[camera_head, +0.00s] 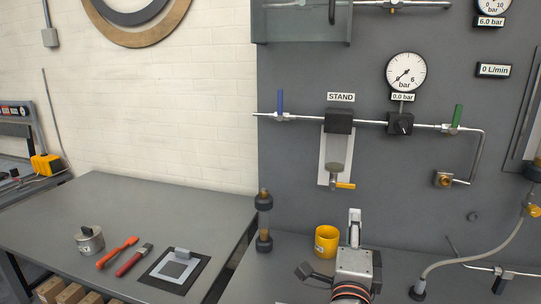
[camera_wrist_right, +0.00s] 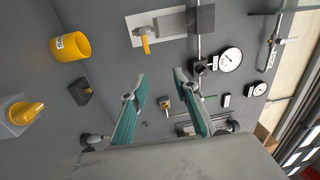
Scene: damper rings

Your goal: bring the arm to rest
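My right gripper (camera_head: 354,222) rises from the bottom of the head view, in front of the grey panel and just right of the yellow cup (camera_head: 326,241). In the right wrist view the two green-padded fingers of the right gripper (camera_wrist_right: 166,88) stand apart with nothing between them. The yellow cup (camera_wrist_right: 70,46) is off to the left in that view, apart from the fingers. My left gripper is not in view.
The panel carries a gauge (camera_head: 406,72), pipes and a yellow-handled valve (camera_head: 344,185). A dark block (camera_wrist_right: 86,91) lies near the cup. A grey hose (camera_head: 470,256) is to the right. The left table holds a metal pot (camera_head: 89,240), red-handled tools and a dark mat (camera_head: 155,277).

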